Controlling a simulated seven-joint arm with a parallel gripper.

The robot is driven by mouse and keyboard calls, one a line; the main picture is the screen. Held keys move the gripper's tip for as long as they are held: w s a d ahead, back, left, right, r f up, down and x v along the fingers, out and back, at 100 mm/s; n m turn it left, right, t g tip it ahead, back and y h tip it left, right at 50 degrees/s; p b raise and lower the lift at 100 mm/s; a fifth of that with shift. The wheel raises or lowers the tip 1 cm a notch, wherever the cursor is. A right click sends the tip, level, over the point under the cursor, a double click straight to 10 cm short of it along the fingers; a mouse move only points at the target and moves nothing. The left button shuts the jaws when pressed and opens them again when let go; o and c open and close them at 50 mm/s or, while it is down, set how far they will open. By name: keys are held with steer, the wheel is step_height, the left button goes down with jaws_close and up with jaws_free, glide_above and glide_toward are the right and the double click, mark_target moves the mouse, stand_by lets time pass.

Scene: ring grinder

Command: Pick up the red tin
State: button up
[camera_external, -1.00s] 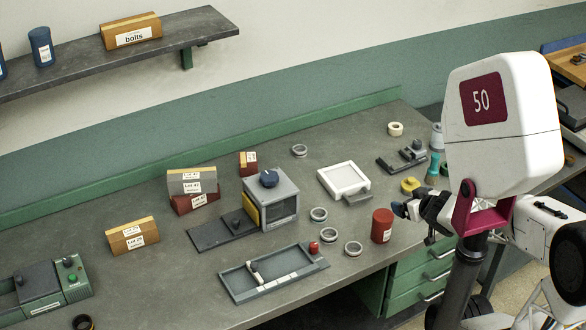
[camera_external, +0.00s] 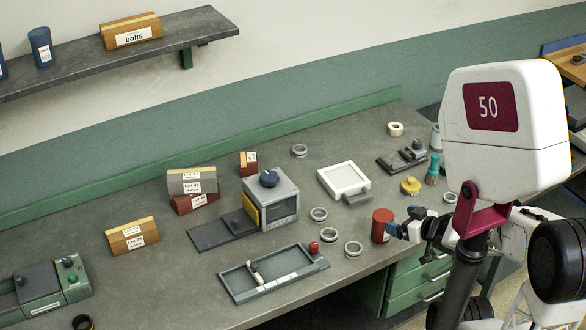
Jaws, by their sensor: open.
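The red tin (camera_external: 381,225) stands upright on the workbench near its front edge, right of the middle, with a pale label on its side. My gripper (camera_external: 398,230) is open and low at the tin's right side. The other fingertip is hard to make out, and I cannot tell whether the jaws touch the tin.
Several grey rings lie nearby, one (camera_external: 353,249) just left of the tin. A shallow tray (camera_external: 272,272) and a grey machine (camera_external: 271,203) stand further left. A white scale (camera_external: 344,180) and a yellow-topped item (camera_external: 410,186) are behind. Green drawers (camera_external: 418,282) sit below the bench edge.

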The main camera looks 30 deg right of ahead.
mark_target(386, 216)
steer(key=shift+x, duration=1.25)
steer(key=shift+f+x, duration=0.2)
steer(key=shift+x, duration=2.4)
steer(key=shift+s+a, duration=0.1)
steer(key=c, duration=1.1)
